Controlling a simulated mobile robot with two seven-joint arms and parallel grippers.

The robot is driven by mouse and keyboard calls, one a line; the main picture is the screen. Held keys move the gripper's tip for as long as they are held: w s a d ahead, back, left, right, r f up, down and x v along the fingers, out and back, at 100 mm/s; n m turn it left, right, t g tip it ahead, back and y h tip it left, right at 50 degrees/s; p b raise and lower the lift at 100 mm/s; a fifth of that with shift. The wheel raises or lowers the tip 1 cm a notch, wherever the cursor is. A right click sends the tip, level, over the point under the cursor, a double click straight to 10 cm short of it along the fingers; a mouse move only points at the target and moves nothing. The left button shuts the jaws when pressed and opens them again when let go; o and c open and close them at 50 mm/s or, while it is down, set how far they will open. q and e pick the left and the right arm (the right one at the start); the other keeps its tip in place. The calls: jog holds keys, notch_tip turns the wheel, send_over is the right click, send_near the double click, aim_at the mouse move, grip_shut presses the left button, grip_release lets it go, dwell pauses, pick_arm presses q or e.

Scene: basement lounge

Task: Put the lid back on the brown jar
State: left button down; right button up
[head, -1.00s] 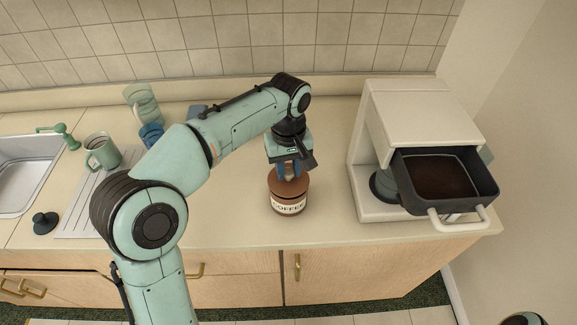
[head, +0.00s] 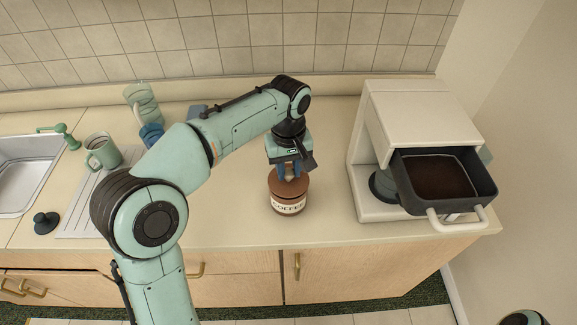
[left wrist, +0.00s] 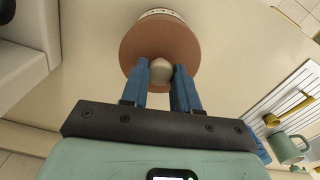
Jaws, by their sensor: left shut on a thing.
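The brown jar (head: 289,206) stands upright on the counter, with a white label reading COFFEE. Its brown lid (head: 301,186) is at the jar's mouth, with little or no gap showing between them. In the left wrist view the round lid (left wrist: 185,45) with its pale knob (left wrist: 161,71) covers most of the jar (left wrist: 160,13). My left gripper (head: 291,171) points down over the lid, and its blue fingers (left wrist: 160,78) are shut on the knob. Whether the lid is fully seated cannot be told. My right gripper is not in view.
A coffee maker (head: 413,110) with its dark drawer (head: 487,190) pulled out stands to the right of the jar. Mugs (head: 102,152) and a drying rack (head: 84,218) are at the left, beside the sink (head: 22,180). The counter around the jar is clear.

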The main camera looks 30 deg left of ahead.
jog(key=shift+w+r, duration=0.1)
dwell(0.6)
pick_arm(q)
jog(key=shift+c, duration=1.4)
grip_release()
jog(key=shift+r+p, duration=1.5)
jog(key=shift+r, duration=0.65)
jog(key=shift+r+p, duration=0.85)
jog(key=shift+r, duration=0.55)
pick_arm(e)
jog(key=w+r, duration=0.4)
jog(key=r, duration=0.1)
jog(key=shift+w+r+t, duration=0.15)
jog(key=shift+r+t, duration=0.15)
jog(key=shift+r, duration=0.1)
pick_arm(q)
jog(key=shift+f, duration=0.1)
